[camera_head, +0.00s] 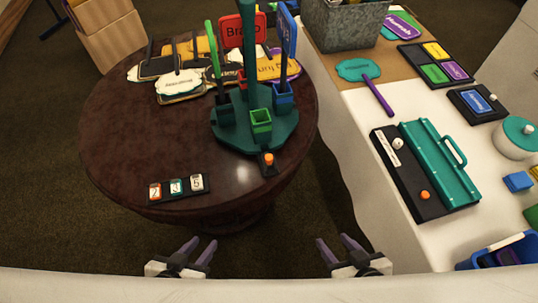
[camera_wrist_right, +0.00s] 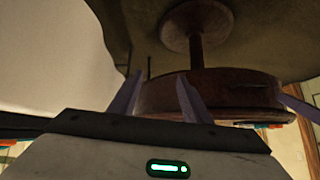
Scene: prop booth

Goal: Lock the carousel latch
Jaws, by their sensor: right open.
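The carousel (camera_head: 232,133) is a dark green round base with a central post, standing at the right side of the round table. It bears small coloured cups and upright signs, including a red one and a blue one. The latch (camera_head: 268,161), a small black block with an orange knob, sits at the carousel's front edge; I cannot tell its exact position. My left gripper (camera_head: 198,248) is open and empty in front of the table. My right gripper (camera_head: 338,243) is open and empty, further right, clear of the latch. Its fingers also show in the right wrist view (camera_wrist_right: 157,97).
The dark round table (camera_head: 115,125) holds a number strip (camera_head: 178,189) at its front and a pile of signs (camera_head: 180,84) behind.

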